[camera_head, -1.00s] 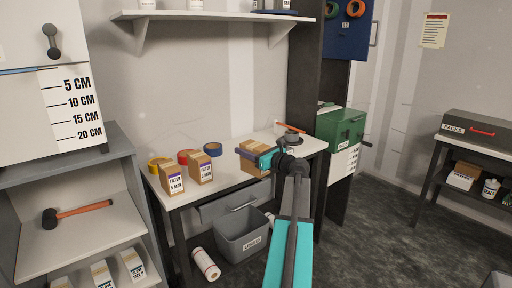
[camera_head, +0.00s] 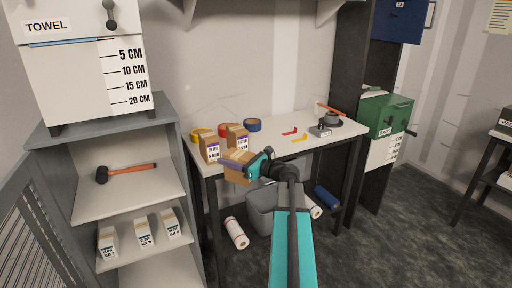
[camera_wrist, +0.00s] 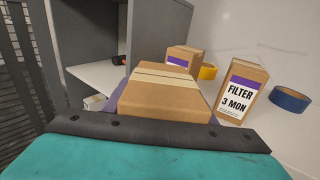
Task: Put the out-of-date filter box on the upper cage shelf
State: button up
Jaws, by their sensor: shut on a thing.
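My gripper (camera_head: 246,166) is shut on a brown cardboard box (camera_head: 236,164), held in front of the bench's left part. In the wrist view the held box (camera_wrist: 165,98) shows plain card and a pale tape strip; I cannot read its label. Two filter boxes (camera_head: 209,148) (camera_head: 238,138) with purple and white labels stand on the bench behind it. One reads FILTER 3 MON in the wrist view (camera_wrist: 240,92). A grey shelf unit stands left, with a dark barred panel (camera_head: 32,225) beside it. Its upper shelf (camera_head: 130,198) carries a hammer (camera_head: 125,172).
The unit's lower shelf (camera_head: 130,253) holds several small labelled boxes. A white towel cabinet (camera_head: 75,75) stands on top. The bench (camera_head: 290,150) carries tape rolls and small red and yellow pieces. A grey bin (camera_head: 262,222) and paper rolls are below. The upper shelf's front is clear.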

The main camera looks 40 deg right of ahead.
jog(key=a+f+n+g+y, duration=0.2)
jog(key=a+f+y, duration=0.1)
jog(key=a, duration=1.1)
jog(key=a+f+n+g+y, duration=0.2)
jog(key=a+f+n+y, duration=0.1)
jog(key=a, duration=1.1)
jog(key=a+f+n+g+y, duration=0.2)
jog(key=a+f+n+y, duration=0.1)
jog(key=a, duration=1.2)
jog(key=shift+s+f+g+y, duration=0.25)
jog(key=shift+f+g+y, duration=0.05)
jog(key=shift+f+y, duration=0.35)
jog(key=shift+s, duration=0.1)
